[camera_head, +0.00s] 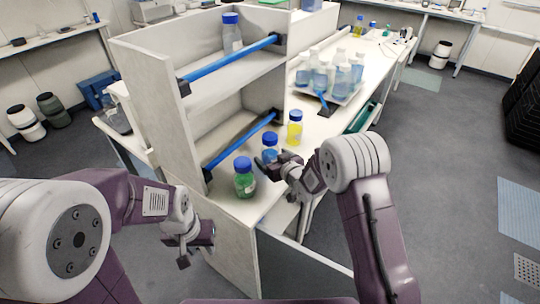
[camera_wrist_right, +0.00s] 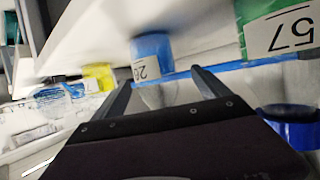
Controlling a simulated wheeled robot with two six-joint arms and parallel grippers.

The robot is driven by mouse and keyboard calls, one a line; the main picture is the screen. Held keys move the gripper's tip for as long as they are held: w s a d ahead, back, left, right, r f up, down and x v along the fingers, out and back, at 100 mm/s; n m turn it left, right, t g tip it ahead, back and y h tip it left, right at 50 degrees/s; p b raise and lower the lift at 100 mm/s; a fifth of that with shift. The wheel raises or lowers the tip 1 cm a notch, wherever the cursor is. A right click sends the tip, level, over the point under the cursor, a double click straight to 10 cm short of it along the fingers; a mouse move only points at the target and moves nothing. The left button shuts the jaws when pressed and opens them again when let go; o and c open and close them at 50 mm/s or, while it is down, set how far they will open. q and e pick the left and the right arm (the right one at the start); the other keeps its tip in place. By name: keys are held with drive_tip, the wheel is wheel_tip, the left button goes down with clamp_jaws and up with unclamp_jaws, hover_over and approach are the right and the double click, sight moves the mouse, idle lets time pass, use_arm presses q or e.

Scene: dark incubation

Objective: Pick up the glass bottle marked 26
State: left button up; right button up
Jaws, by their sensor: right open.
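The glass bottle marked 26 (camera_head: 270,155) holds blue liquid and has a blue cap. It stands upright on the bench between the green and yellow bottles. In the right wrist view the bottle (camera_wrist_right: 151,52) appears upside down, its label reading 26. My right gripper (camera_head: 268,167) is open at this bottle; in the wrist view its two fingers (camera_wrist_right: 163,78) lie either side of the clear upper glass, and the gripper body hides the cap. Contact cannot be told. My left gripper (camera_head: 194,248) hangs low in front of the bench, away from the bottles; its jaw opening is unclear.
A green bottle (camera_head: 245,183) marked 57 stands close, nearer the bench's front corner. A yellow bottle (camera_head: 295,132) stands farther back. A shelf unit (camera_head: 145,85) with blue rails (camera_head: 238,143) rises to the left. A tray (camera_head: 341,100) of several bottles is behind.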

sight(270, 156)
drive_tip(key=w+f, duration=0.2)
drive_tip(key=shift+w+a, duration=0.35)
drive_tip(key=p+x, duration=0.1)
drive_tip(key=x, duration=0.1)
drive_tip(key=shift+w+f, duration=0.2)
drive_tip(key=shift+f, duration=0.05)
drive_tip(key=shift+w+a, duration=0.2)
drive_tip(key=shift+w+f, duration=0.2)
drive_tip(key=c, duration=0.6)
use_arm(q)
drive_tip(key=shift+w+r, duration=0.5)
drive_tip(key=shift+w, duration=0.2)
use_arm(e)
drive_tip(key=shift+r, duration=0.1)
clamp_jaws()
drive_tip(key=shift+r, duration=0.15)
drive_tip(key=shift+w+r, duration=0.1)
drive_tip(key=shift+r, duration=0.25)
wheel_tip(270, 156, up, 17)
